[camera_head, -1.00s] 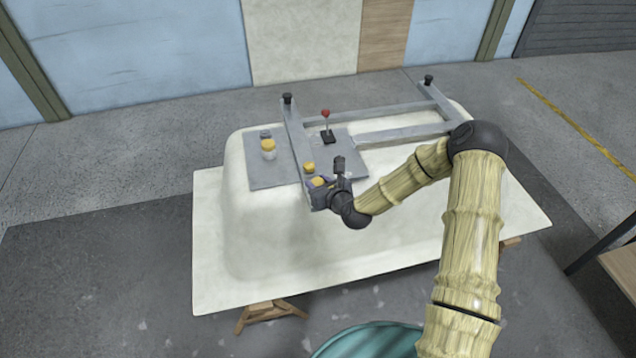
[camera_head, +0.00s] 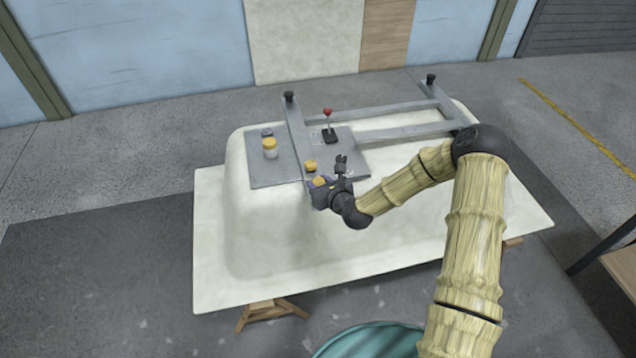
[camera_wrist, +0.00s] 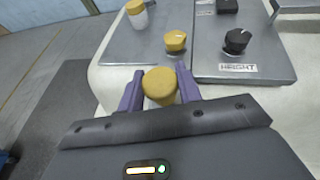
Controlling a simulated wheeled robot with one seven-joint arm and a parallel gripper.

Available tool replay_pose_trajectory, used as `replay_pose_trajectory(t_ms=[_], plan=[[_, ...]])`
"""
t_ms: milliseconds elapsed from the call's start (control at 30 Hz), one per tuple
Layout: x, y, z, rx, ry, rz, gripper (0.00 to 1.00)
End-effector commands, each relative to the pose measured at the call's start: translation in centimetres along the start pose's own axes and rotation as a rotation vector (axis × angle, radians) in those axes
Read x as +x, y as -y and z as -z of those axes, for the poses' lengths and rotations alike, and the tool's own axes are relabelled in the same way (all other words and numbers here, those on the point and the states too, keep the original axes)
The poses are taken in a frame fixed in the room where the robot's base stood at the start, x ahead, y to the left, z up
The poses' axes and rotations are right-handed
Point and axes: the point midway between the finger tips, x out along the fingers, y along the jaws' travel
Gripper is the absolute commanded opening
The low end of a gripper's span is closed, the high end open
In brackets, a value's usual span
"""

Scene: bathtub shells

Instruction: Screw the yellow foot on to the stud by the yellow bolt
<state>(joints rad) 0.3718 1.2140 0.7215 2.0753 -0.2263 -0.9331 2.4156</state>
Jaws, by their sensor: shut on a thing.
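My gripper (camera_wrist: 160,88) has its two purple fingers shut on a round yellow foot (camera_wrist: 160,82), seen from its top. In the head view my gripper (camera_head: 321,185) is at the front edge of the grey plate on the upturned tub. A yellow bolt-like knob (camera_wrist: 175,41) with a metal base stands on the plate just beyond the held foot; it also shows in the head view (camera_head: 310,165). I cannot see a stud; what is under the foot is hidden, so I cannot tell whether the two touch.
A white jar with a yellow top (camera_head: 270,149) stands farther left on the plate. A red-tipped lever (camera_head: 327,114) is behind. A black knob (camera_wrist: 237,40) sits by a "HEIGHT" label. Grey frame bars (camera_head: 405,133) with black feet (camera_head: 289,97) lie across the tub (camera_head: 255,220).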

Motion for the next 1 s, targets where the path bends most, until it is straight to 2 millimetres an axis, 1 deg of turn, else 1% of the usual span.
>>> replay_pose_trajectory(t_ms=[200, 500, 933, 967, 1000], plan=[[0.2, 0.1, 0.5, 0.001, 0.0, 0.001, 0.12], [0.5, -0.4, 1.0, -0.001, 0.0, -0.005, 0.12], [0.8, -0.2, 1.8, 0.0, 0.001, -0.003, 0.12], [0.8, -0.2, 1.8, -0.001, 0.001, -0.002, 0.36], [0.8, -0.2, 1.7, -0.001, 0.001, -0.002, 0.44]])
